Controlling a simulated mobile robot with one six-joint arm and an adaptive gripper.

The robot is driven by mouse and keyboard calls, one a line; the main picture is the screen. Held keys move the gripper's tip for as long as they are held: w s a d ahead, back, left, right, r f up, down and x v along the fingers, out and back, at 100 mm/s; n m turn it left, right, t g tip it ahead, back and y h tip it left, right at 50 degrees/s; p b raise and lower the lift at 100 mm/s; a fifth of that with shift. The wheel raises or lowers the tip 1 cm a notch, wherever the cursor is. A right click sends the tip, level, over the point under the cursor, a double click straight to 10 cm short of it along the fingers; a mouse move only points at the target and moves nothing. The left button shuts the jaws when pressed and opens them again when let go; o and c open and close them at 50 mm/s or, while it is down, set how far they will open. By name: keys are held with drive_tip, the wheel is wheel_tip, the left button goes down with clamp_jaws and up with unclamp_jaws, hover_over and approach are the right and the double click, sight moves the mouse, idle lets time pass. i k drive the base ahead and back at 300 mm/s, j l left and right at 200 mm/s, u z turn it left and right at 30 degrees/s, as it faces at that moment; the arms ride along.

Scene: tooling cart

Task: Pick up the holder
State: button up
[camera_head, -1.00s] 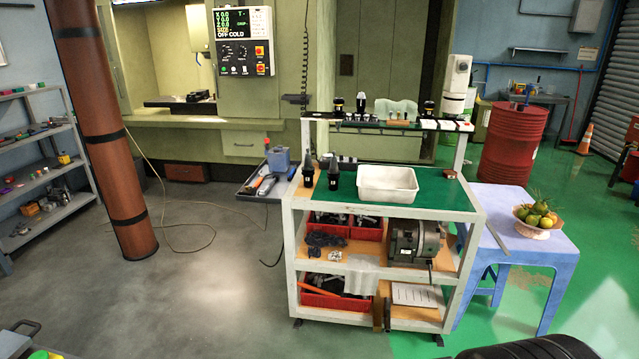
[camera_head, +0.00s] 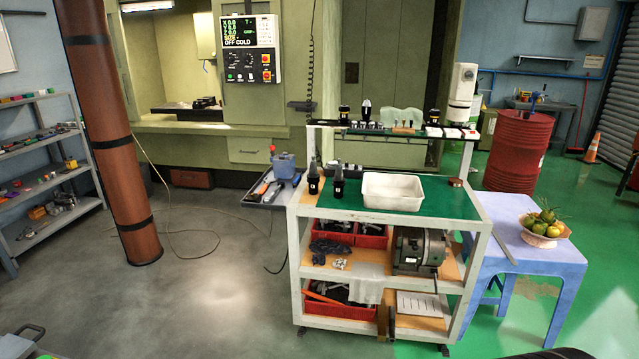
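I cannot tell which holder the task means.
A white bin (camera_head: 392,192) sits right of the two holders. A grey side tray (camera_head: 268,194) with tools juts from the cart's left. A blue table (camera_head: 510,252) with a fruit bowl (camera_head: 541,240) stands close on the right. The floor (camera_head: 215,300) at front left is clear.

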sight(313, 178)
drive_tip(key=i+u, duration=0.15)
drive_tip(key=u, duration=0.95)
drive_tip(key=i+l+u, duration=0.3)
drive_tip(key=l, duration=0.35)
drive_tip(key=i+l+u, duration=0.15)
drive_tip(key=l+u, duration=0.15)
drive_tip(key=l, duration=0.35)
drive_tip(key=i+l+u, duration=0.15)
drive_tip(key=l+u, duration=0.2)
drive_tip(key=l, duration=0.35)
drive_tip(key=l+u, duration=0.3)
drive_tip(key=l, duration=1.6)
